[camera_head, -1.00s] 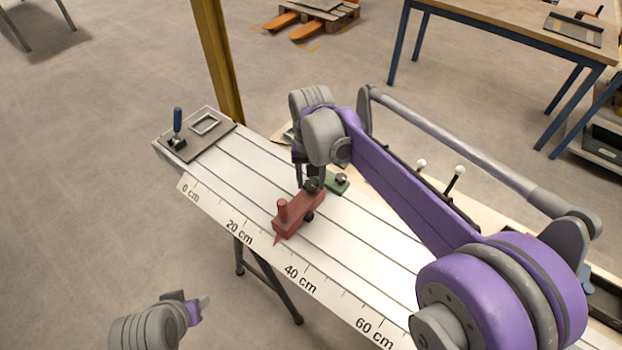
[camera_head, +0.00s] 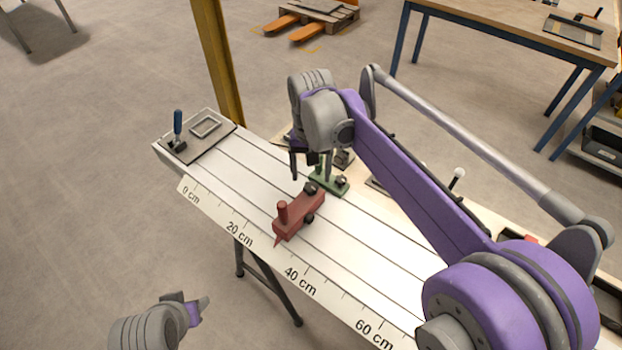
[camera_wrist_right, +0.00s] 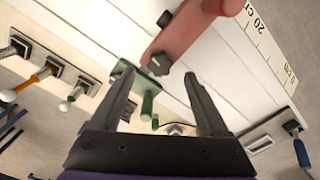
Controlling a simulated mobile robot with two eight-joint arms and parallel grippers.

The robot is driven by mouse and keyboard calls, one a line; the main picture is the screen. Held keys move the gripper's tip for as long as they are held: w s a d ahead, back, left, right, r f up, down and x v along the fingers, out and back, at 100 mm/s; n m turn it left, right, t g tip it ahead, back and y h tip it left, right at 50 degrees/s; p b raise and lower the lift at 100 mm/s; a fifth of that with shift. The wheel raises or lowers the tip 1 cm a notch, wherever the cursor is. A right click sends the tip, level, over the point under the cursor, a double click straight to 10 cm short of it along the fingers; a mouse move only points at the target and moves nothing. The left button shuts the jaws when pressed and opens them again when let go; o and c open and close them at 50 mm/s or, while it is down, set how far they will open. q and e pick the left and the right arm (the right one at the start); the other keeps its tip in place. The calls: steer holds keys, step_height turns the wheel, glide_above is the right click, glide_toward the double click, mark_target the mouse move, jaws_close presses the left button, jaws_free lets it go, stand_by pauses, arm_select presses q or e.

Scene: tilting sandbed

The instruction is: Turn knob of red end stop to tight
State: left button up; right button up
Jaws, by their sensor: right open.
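The red end stop (camera_head: 297,214) lies across the white slotted bed (camera_head: 262,178), with its pointer by the scale between 20 and 40 cm. Its dark knob (camera_wrist_right: 159,64) shows in the right wrist view, beyond my fingertips. My right gripper (camera_head: 310,178) is open above the bed, behind the red end stop. In the right wrist view, its two fingers (camera_wrist_right: 160,85) are apart with nothing held between them. A green piece (camera_head: 328,182) with a dark knob lies beside the red stop, partly hidden by my gripper. My left gripper (camera_head: 196,304) is at the lower left, away from the bed.
A grey plate with a blue-handled lever (camera_head: 178,128) sits at the bed's 0 cm end. A yellow post (camera_head: 218,60) stands behind it. Several levers (camera_wrist_right: 45,72) line the bed's far side in the right wrist view. The bed's front right is clear.

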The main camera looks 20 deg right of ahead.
mark_target(312, 187)
step_height(312, 187, up, 7)
stand_by(0.3)
steer(key=shift+s, duration=0.1)
steer(key=s+d+f+n+t, duration=0.1)
steer(key=s+f, duration=0.4)
steer(key=s, duration=0.1)
steer(key=s+d+f+n+t, duration=0.1)
steer(key=s+d+f+t, duration=0.1)
steer(key=s+f, duration=0.3)
steer(key=s+d+f+n+t, duration=0.1)
steer(key=s+f+t, duration=0.1)
steer(key=s+f, duration=0.3)
steer(key=shift+s+d+f+n, duration=0.1)
steer(key=shift+s+d+n, duration=0.1)
steer(key=shift+s, duration=0.85)
steer(key=shift+s+d+n, duration=0.1)
steer(key=shift+s+d, duration=0.1)
steer(key=shift+s, duration=0.85)
